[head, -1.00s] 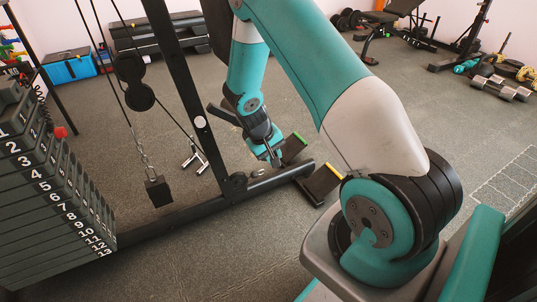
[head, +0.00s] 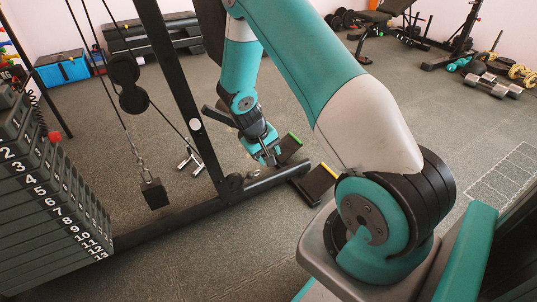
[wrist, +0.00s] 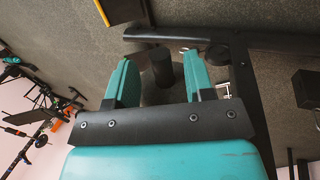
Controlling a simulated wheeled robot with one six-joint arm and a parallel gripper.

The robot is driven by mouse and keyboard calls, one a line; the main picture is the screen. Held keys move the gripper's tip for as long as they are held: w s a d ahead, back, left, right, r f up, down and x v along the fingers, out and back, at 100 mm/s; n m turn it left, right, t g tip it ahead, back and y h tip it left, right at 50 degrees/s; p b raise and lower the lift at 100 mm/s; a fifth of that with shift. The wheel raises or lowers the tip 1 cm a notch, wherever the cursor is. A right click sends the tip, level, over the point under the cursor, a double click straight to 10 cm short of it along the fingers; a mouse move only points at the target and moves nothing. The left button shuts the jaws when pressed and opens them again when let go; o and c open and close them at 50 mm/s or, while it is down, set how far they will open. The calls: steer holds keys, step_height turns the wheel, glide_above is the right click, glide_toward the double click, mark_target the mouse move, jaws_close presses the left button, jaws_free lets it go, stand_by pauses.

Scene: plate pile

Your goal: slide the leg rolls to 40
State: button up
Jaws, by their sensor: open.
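My gripper (head: 268,157) is low beside the black machine frame in the head view. In the wrist view my gripper (wrist: 157,62) is open, with its two teal fingers apart. A dark, upright-looking cylinder (wrist: 162,68), which looks like a leg roll, shows between the fingers. I cannot tell whether they touch it. A dark bar (head: 219,116) sticks out left of my wrist in the head view; I cannot tell if it is a roll. No scale or mark 40 is readable.
The black frame's floor beam (head: 215,202) runs below my gripper. Dark pads with a green edge (head: 289,148) and a yellow edge (head: 316,184) lie close right. A numbered weight stack (head: 45,190) stands at left. A small block (head: 154,193) hangs from a chain. Open floor lies beyond.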

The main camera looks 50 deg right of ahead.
steer(key=p+v, duration=0.2)
steer(key=v, duration=0.4)
steer(key=shift+r, duration=0.35)
steer(key=shift+a, duration=0.2)
